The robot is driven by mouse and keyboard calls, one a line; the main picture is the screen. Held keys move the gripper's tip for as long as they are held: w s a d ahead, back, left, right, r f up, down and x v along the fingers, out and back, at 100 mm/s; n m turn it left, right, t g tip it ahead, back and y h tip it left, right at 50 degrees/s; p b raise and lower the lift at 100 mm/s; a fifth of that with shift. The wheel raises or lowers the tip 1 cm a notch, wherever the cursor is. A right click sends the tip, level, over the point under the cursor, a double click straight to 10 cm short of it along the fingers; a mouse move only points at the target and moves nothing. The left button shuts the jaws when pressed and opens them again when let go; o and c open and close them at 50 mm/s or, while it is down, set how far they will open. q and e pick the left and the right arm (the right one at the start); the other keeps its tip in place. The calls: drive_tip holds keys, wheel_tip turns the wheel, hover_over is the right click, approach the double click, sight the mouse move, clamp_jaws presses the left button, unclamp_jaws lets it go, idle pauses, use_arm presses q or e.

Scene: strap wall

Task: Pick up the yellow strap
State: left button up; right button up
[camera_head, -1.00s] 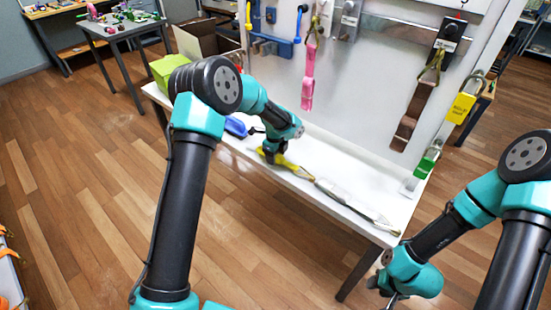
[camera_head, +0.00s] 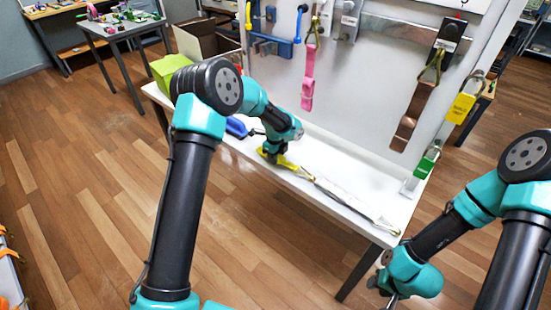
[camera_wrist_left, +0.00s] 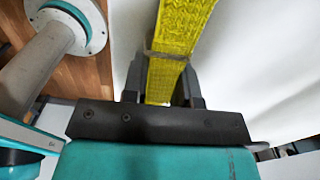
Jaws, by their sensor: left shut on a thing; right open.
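The yellow strap (camera_head: 292,165) lies along the front of the white table, partly hidden by my left arm. In the left wrist view it shows as a wide yellow woven band (camera_wrist_left: 178,30) passing between the fingers. My left gripper (camera_head: 270,156) is shut on it, low over the table top. The fingers also show in the left wrist view (camera_wrist_left: 162,82), one on each side of the band. My right gripper (camera_head: 388,291) is open, low at the right and apart from the table.
A pale grey strap (camera_head: 350,203) with a metal end lies right of the yellow one; I cannot tell whether they join. A wall panel behind holds a pink strap (camera_head: 308,78), a brown strap (camera_head: 411,118) and a yellow tag (camera_head: 460,107). A blue item (camera_head: 236,127) lies left.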

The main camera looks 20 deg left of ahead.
use_arm(q)
drive_tip(key=shift+c, duration=1.4)
drive_tip(key=shift+r, duration=0.15)
clamp_jaws()
drive_tip(key=shift+r, duration=0.55)
drive_tip(key=shift+s+d+r, duration=0.1)
drive_tip(key=shift+s+r, duration=0.1)
drive_tip(key=shift+r, duration=0.4)
drive_tip(key=shift+s+d+r, duration=0.1)
drive_tip(key=shift+s+r, duration=0.05)
drive_tip(key=shift+r, duration=0.4)
drive_tip(key=s+d+r, duration=0.1)
drive_tip(key=s+d, duration=0.3)
drive_tip(key=s, duration=1)
drive_tip(key=shift+s+d+r, duration=0.15)
drive_tip(key=shift+s+d, duration=0.05)
drive_tip(key=shift+s, duration=0.1)
